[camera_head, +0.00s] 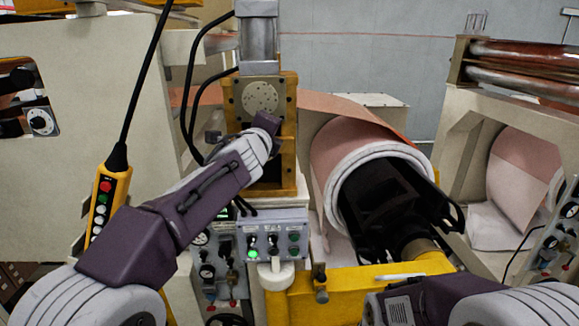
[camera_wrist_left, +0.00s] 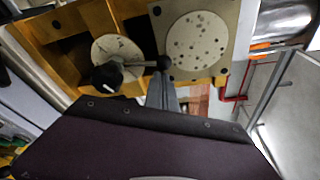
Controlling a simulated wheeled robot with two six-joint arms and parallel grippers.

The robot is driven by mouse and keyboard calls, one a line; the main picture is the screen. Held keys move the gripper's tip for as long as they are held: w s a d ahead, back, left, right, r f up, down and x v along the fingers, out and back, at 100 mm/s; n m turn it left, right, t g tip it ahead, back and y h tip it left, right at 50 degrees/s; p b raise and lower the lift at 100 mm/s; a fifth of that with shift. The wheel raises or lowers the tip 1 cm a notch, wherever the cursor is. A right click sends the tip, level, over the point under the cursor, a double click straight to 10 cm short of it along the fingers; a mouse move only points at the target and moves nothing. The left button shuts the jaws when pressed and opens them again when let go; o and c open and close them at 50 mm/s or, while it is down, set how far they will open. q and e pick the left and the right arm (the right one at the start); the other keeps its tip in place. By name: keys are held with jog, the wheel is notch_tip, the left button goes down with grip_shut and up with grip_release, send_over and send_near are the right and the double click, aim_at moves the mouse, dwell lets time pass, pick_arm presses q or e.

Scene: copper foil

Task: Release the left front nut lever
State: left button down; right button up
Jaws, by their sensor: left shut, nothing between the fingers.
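A lever with a black ball end and a dark hub knob sits on a round pale disc (camera_wrist_left: 118,48) in the left wrist view. Its black ball (camera_wrist_left: 163,62) is at the tip of my left gripper (camera_wrist_left: 162,88). My left gripper is shut and empty, its grey fingers just below the ball. I cannot tell whether they touch it. In the head view my left arm reaches up to the yellow-framed machine post (camera_head: 288,120), and the wrist hides the lever. My right forearm shows at the bottom right; its gripper is out of view.
A control panel (camera_head: 270,238) with a lit green button is below the post. A copper foil roll (camera_head: 350,135) is to its right. A yellow pendant (camera_head: 108,205) hangs at the left on a black cable. Black hoses (camera_head: 187,90) run beside the post.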

pick_arm(q)
jog(key=shift+a+r+n+b, duration=0.1)
jog(key=shift+a+n+b, duration=0.3)
jog(key=shift+a+n, duration=0.15)
dwell(0.4)
